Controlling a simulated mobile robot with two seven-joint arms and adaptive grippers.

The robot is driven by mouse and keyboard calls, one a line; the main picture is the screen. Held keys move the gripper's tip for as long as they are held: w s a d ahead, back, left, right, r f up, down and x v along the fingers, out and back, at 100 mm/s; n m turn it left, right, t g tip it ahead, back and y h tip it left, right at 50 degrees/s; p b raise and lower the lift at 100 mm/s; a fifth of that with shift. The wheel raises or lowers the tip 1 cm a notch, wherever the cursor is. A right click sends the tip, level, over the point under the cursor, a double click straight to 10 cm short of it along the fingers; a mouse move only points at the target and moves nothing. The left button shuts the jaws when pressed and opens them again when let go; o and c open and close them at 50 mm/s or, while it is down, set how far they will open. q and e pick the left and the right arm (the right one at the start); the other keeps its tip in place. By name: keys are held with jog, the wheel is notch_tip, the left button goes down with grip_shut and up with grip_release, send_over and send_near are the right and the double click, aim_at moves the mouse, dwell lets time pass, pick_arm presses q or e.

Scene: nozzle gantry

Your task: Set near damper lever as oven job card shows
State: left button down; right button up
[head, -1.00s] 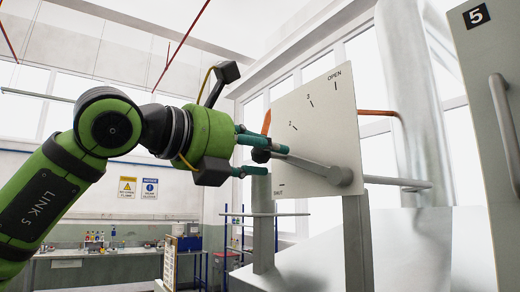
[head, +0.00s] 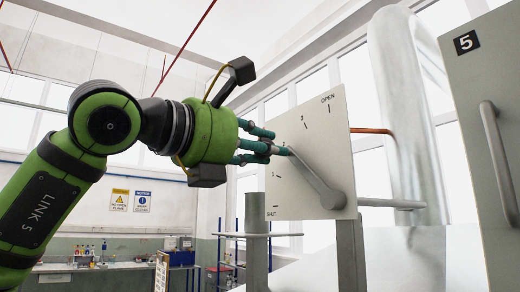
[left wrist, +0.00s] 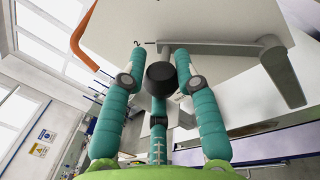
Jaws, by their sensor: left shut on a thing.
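The near damper lever (head: 315,178) is a grey bar pivoted low on a pale plate (head: 320,150) marked SHUT, 1, 3 and OPEN. It points up and left, between the 1 and 3 marks; the 2 is hidden in the head view. In the left wrist view the lever (left wrist: 215,48) lies in line with the mark beside the 2. My left gripper (head: 272,147) is shut on the lever's dark knob, and its teal fingers surround the knob (left wrist: 161,76) in the left wrist view. My right gripper is not in view. I see no readable job card.
A grey panel numbered 5 (head: 475,120) with a long handle (head: 497,165) stands at right. An orange bar (head: 372,131) shows behind the plate, near a large silver pipe (head: 410,120). A post (head: 350,255) supports the plate. A bench (head: 110,266) stands far left.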

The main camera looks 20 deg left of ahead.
pick_arm(q)
jog(key=c, duration=1)
grip_release()
jog(key=shift+r, duration=0.1)
jog(key=shift+o, duration=0.3)
jog(key=shift+w, duration=0.1)
jog(key=v, duration=1.2)
